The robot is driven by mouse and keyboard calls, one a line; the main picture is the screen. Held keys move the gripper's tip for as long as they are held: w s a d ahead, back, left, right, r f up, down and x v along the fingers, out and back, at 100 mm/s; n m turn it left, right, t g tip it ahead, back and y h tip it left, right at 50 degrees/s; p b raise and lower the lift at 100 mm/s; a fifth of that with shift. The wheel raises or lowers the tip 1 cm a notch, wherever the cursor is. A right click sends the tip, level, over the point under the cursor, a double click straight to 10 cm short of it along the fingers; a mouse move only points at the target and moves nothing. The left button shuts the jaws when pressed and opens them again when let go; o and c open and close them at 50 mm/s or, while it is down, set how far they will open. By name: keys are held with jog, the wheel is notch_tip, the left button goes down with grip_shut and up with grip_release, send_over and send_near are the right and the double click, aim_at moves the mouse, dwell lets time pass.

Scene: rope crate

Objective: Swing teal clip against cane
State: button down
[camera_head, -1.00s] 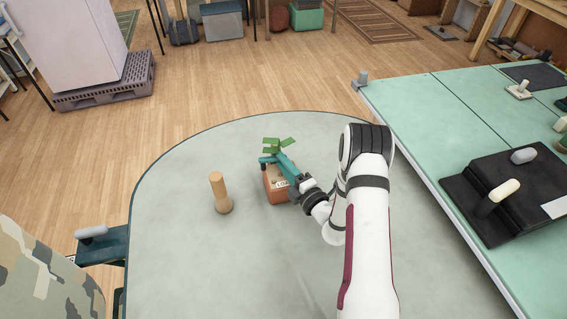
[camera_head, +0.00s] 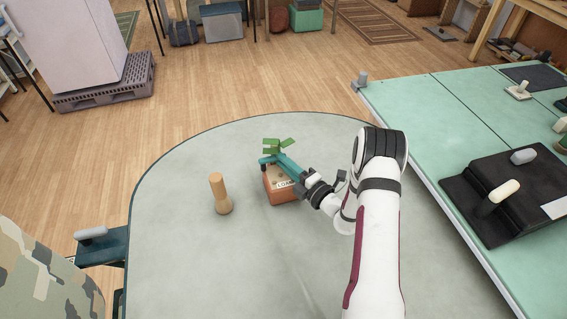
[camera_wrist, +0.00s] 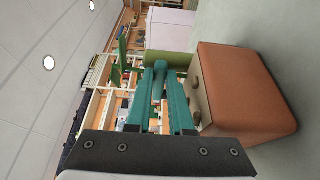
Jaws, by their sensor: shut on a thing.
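My gripper (camera_head: 285,165) reaches in from the right above the pot. It is shut on the teal clip (camera_head: 267,160), whose end sticks out to the left over the pot. In the wrist view, teal fingers reach from a dark bar around the teal clip (camera_wrist: 159,76). An olive-green upright piece (camera_wrist: 177,60), perhaps the cane, is just beyond it beside the pot (camera_wrist: 245,92). I cannot tell whether clip and upright touch.
A tan wooden post (camera_head: 219,193) stands on the round table (camera_head: 185,260) left of the pot. The table around them is clear. A green-topped table (camera_head: 425,105) with a black stand (camera_head: 515,185) is at the right.

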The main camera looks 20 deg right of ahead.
jog(key=c, duration=1.1)
grip_release()
jog(key=v, duration=1.5)
jog(key=shift+s+d, duration=0.15)
jog(key=shift+s, duration=0.2)
